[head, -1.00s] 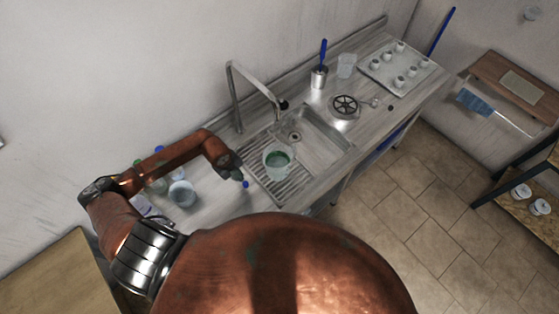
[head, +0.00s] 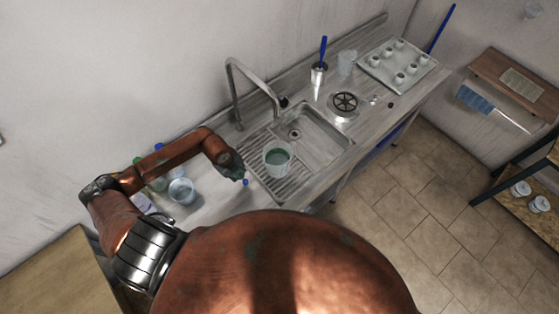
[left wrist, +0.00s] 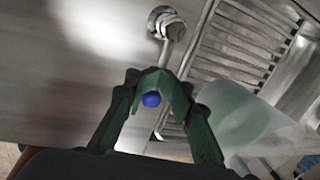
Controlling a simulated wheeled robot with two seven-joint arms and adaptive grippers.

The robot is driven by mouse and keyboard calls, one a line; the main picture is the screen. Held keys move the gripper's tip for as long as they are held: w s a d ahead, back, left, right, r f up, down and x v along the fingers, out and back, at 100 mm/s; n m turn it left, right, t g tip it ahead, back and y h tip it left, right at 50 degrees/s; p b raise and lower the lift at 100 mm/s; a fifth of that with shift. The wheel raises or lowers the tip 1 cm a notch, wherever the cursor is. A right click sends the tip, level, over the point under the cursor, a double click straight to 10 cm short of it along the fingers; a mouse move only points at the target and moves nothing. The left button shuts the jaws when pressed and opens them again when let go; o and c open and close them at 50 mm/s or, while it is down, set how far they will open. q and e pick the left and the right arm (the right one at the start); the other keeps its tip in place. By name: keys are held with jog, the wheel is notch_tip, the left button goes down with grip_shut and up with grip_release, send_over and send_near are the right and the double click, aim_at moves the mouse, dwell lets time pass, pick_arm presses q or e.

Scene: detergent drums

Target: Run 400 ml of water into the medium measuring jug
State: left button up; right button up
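A clear jug (head: 268,167) with greenish contents stands on the sink's ribbed drainboard; it shows at the right of the left wrist view (left wrist: 240,125). I cannot tell its size mark or level. The tap spout (head: 283,103) reaches over the sink; no stream is distinguishable. A blue knob (head: 245,182) sits low beside the drainboard. In the left wrist view the knob (left wrist: 150,100) lies between my gripper's green fingers, near a metal rod. My left gripper (head: 240,176) has its tips together there (left wrist: 165,82); whether they grip the rod is unclear. My right gripper is not in view.
The sink basin (head: 322,142) is empty. Clear containers (head: 182,190) and bottles stand left under my arm.

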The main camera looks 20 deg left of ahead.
pick_arm(q)
jog(key=shift+o, duration=0.6)
jog(key=shift+f, duration=0.2)
jog(key=shift+r, duration=0.1)
jog(key=shift+r, duration=0.1)
jog(key=shift+w+d, duration=0.1)
jog(key=shift+w, duration=0.15)
jog(key=o, duration=0.4)
jog(key=shift+r, duration=0.2)
